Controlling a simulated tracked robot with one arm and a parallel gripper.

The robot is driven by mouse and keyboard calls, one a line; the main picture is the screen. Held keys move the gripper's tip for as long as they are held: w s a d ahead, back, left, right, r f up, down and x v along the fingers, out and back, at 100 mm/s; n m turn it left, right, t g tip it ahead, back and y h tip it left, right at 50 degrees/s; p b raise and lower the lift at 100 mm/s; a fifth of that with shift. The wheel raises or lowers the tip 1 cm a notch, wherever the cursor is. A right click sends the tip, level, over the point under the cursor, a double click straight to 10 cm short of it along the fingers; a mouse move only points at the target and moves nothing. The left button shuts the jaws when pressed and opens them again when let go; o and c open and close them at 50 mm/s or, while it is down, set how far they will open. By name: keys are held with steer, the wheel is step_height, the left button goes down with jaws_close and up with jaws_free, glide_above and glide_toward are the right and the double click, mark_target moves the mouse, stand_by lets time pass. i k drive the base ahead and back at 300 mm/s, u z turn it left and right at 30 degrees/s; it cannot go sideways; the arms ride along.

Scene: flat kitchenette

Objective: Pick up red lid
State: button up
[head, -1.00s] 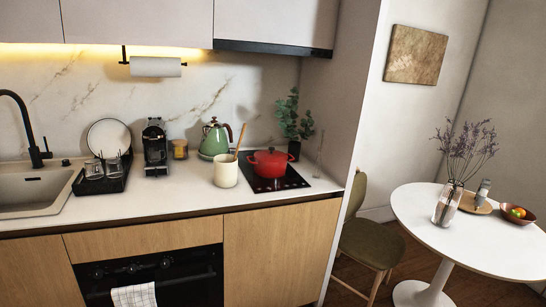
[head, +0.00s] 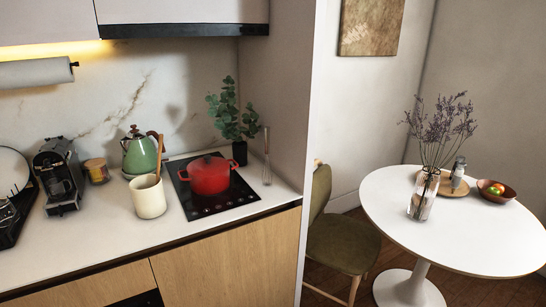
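In the head view, a red lid (head: 207,160) with a small knob sits on a red pot (head: 209,181). The pot stands on the black cooktop (head: 219,207) at the right end of the counter. The lid looks closed on the pot. My gripper is not in view.
A cream crock (head: 149,198) with a wooden utensil and a green kettle (head: 139,154) stand left of the pot. A plant (head: 232,122) and a whisk (head: 267,160) are behind and right, near the side wall. Bare counter (head: 110,235) lies in front of the crock. A round white table (head: 455,237) is at right.

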mark_target(209, 166)
steer(key=z, duration=0.45)
steer(key=i, duration=1.7)
steer(key=u, duration=0.35)
steer(key=i, duration=0.95)
steer(key=u, duration=0.45)
